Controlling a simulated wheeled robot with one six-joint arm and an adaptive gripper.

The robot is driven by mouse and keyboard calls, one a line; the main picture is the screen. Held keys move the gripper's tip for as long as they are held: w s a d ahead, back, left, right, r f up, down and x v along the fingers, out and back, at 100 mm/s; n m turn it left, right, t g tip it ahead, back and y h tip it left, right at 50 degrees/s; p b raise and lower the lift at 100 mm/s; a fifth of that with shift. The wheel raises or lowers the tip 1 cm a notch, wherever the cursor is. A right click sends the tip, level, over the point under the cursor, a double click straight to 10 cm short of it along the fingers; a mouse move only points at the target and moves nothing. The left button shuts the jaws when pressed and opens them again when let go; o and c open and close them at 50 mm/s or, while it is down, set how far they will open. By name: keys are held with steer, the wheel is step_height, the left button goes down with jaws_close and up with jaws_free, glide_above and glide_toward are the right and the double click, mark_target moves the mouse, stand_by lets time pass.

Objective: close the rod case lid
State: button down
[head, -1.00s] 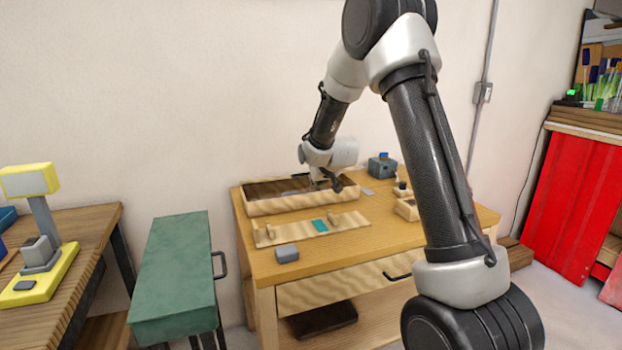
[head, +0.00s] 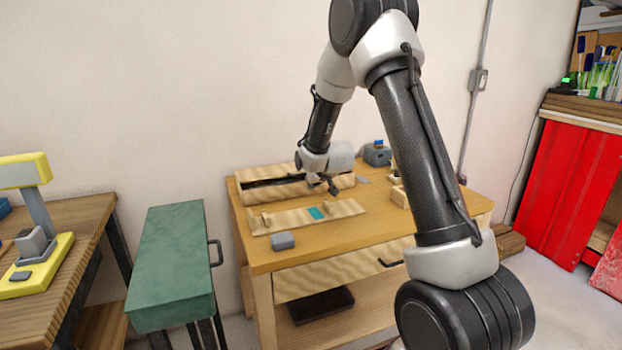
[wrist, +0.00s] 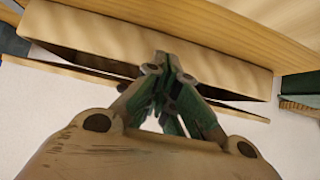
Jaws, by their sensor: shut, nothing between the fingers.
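The rod case (head: 290,194) is a long light-wood box at the back of the wooden table. Its lid (head: 262,172) is a pale panel along the back, tilted over the box, with a dark gap between it and the front wall. The wrist view shows the case's wooden wall (wrist: 110,38) close up, with the dark gap and the lid's thin edge beyond. My gripper (head: 326,185) is at the right part of the case, fingers together and empty. In the wrist view the gripper (wrist: 165,75) is at the gap; whether it touches the lid is unclear.
In front of the case lies a wooden rack (head: 345,209) with a teal piece (head: 316,212). A grey block (head: 282,240) sits at the table's front left. A small wooden holder (head: 398,196) and a grey-blue device (head: 377,155) stand to the right. The wall is close behind.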

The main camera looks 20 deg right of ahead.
steer(key=shift+f, duration=0.4)
stand_by(0.5)
